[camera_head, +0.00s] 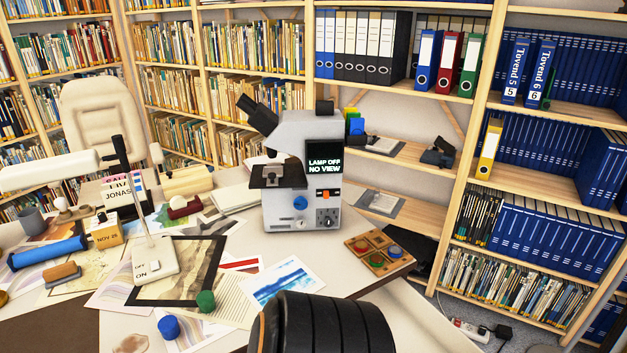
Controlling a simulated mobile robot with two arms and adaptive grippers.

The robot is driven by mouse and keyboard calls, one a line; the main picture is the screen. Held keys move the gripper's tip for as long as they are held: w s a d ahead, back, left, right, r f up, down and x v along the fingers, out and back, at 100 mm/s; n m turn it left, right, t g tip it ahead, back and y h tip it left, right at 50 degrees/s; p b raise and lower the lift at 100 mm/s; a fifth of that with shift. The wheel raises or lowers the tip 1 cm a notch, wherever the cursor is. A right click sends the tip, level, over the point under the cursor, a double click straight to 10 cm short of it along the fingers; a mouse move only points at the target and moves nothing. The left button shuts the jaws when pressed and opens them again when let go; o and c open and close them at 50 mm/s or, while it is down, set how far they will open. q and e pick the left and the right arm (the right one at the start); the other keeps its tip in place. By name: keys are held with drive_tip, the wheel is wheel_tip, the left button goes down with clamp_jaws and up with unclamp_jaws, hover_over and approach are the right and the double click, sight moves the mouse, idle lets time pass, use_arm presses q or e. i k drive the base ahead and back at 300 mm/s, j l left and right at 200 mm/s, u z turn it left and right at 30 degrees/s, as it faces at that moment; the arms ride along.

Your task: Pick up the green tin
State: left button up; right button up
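The green tin (206,301) is a small green cylinder standing on the papers near the front of the desk, just right of the lower corner of a dark-framed print (203,252). A similar blue tin (169,327) stands to its front left. Neither of my grippers shows in the head view, so their fingers and what they hold cannot be seen. Nothing is touching the green tin from above.
A large dark ribbed form fills the bottom centre, right of the green tin. A white desk lamp (154,262) stands behind left. A microscope (301,180) and a wooden tray of coloured round pieces (362,245) are farther back. Papers crowd the desk.

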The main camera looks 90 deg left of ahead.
sight(205, 299)
drive_tip(key=u, duration=4.65)
